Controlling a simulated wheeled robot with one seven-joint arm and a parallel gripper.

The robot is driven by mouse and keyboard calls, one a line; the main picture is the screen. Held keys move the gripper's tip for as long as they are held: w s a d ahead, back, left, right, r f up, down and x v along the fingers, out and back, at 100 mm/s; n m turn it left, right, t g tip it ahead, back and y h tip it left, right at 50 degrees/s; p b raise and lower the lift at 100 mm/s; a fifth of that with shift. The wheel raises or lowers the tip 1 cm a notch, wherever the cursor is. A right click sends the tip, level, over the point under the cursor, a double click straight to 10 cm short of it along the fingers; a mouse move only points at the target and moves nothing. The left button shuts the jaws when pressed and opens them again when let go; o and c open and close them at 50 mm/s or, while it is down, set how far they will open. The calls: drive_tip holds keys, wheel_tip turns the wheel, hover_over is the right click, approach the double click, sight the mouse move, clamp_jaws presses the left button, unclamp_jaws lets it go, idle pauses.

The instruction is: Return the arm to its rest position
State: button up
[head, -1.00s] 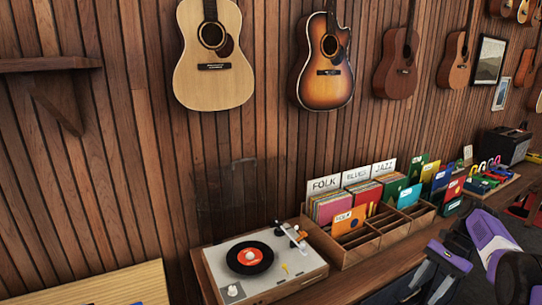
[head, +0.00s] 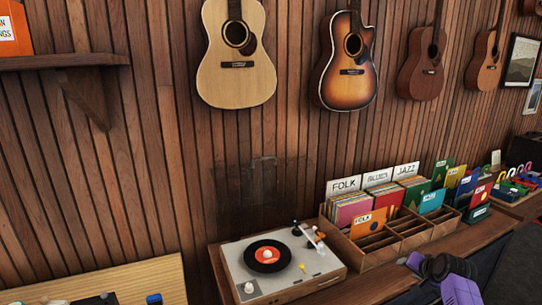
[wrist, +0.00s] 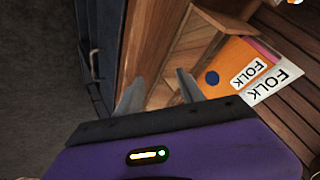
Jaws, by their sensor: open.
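My gripper (wrist: 158,92) shows in the wrist view as two grey fingers spread apart, open with nothing between them. Beyond the fingertips is the wooden record bin (wrist: 205,50), and an orange card marked FOLK (wrist: 235,65) lies to the right of the fingers. In the head view, purple and black parts of my arm (head: 458,288) show at the lower right, in front of the counter. The fingers cannot be made out there.
The record bin (head: 372,258) stands on the counter, with sleeves behind FOLK, BLUES and JAZZ cards. A turntable (head: 240,268) with a black record (head: 267,256) is left of it. Guitars (head: 236,62) hang on the wall. A wooden shelf (head: 60,62) juts out at upper left.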

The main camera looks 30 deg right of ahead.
drive_tip(key=s+a+n+t+h+b, duration=0.1)
drive_tip(key=s+a+n+t, duration=0.25)
drive_tip(key=a, duration=1.05)
drive_tip(key=s+a+n+t+h, duration=0.25)
drive_tip(key=s+a, duration=0.25)
drive_tip(key=a, duration=0.8)
drive_tip(key=s+a+r+n+t+y, duration=0.1)
drive_tip(key=s+a+r+n+y, duration=0.1)
drive_tip(key=s+a+r, duration=0.35)
drive_tip(key=s+a+r+n+t+y+b, duration=0.1)
drive_tip(key=s+a+r, duration=0.1)
drive_tip(key=s+a, duration=0.6)
drive_tip(key=s+a+r+n+t+y, duration=0.1)
drive_tip(key=s+a+r+n+y, duration=0.1)
drive_tip(key=s+a+r, duration=0.35)
drive_tip(key=s+a+f+n+g+y, duration=0.1)
drive_tip(key=s+a, duration=0.2)
drive_tip(key=s, duration=0.2)
drive_tip(key=s+a+f+n+g+y+b, duration=0.1)
drive_tip(key=s+a+f+y, duration=0.1)
drive_tip(key=s, duration=0.3)
drive_tip(key=shift+s+a+f, duration=0.15)
drive_tip(key=shift+a+f, duration=0.15)
drive_tip(key=shift+a, duration=0.1)
